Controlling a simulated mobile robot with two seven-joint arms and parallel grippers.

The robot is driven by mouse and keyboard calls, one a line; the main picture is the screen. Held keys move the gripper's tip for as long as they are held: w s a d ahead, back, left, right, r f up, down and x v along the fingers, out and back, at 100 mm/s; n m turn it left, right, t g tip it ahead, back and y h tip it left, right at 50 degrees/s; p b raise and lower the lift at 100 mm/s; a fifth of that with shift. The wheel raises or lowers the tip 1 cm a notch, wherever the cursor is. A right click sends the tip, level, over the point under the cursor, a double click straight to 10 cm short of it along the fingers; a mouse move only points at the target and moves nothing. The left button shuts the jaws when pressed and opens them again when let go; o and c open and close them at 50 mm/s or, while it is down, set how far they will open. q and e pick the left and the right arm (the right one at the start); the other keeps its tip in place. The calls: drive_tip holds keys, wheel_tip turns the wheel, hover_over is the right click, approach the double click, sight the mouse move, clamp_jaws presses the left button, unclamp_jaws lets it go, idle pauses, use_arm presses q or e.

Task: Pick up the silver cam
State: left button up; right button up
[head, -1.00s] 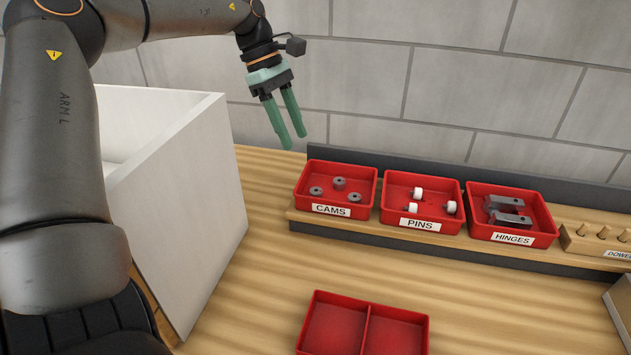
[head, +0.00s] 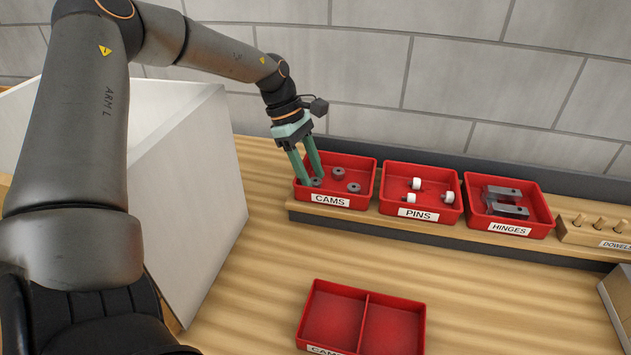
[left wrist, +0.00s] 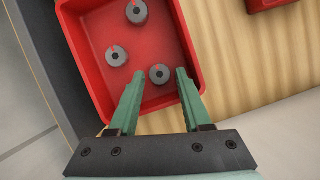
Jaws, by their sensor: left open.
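Three grey, ring-shaped cams lie in the red bin labelled CAMS (head: 331,201). One cam (head: 317,182) is at the bin's left, one (head: 338,172) at the back and one (head: 353,187) at the right. My left gripper (head: 311,181) is open, pointing down into the left part of this bin. In the left wrist view the nearest cam (left wrist: 159,74) sits between the two green fingertips, with a gap on both sides. The other two cams (left wrist: 117,55) (left wrist: 137,12) lie beyond the fingertips. My right gripper is not in view.
Bins labelled PINS (head: 419,214) and HINGES (head: 510,229) stand to the right, then a wooden dowel block (head: 588,232). An empty two-part red tray (head: 364,310) is at the front. A white box (head: 195,190) stands at the left. The wood between is clear.

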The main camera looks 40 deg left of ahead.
use_arm(q)
drive_tip(key=shift+d+f, duration=0.1)
drive_tip(key=shift+f, duration=0.1)
clamp_jaws()
idle(0.3)
drive_tip(key=shift+r, duration=0.1)
drive_tip(key=shift+r, duration=0.5)
drive_tip(key=s+r, duration=0.1)
drive_tip(key=r, duration=0.1)
drive_tip(key=s+d+r, duration=0.1)
drive_tip(key=r, duration=0.2)
drive_tip(key=s+d+r, duration=0.1)
drive_tip(key=r, duration=0.1)
drive_tip(key=shift+s+d+r+b, duration=0.15)
drive_tip(key=shift+s+b, duration=0.2)
drive_tip(key=s+d+r+b, duration=0.1)
drive_tip(key=s+d+r, duration=0.3)
drive_tip(key=s, duration=0.4)
drive_tip(key=shift+s+d+r, duration=0.25)
drive_tip(key=shift+d, duration=0.1)
drive_tip(key=shift+d, duration=0.1)
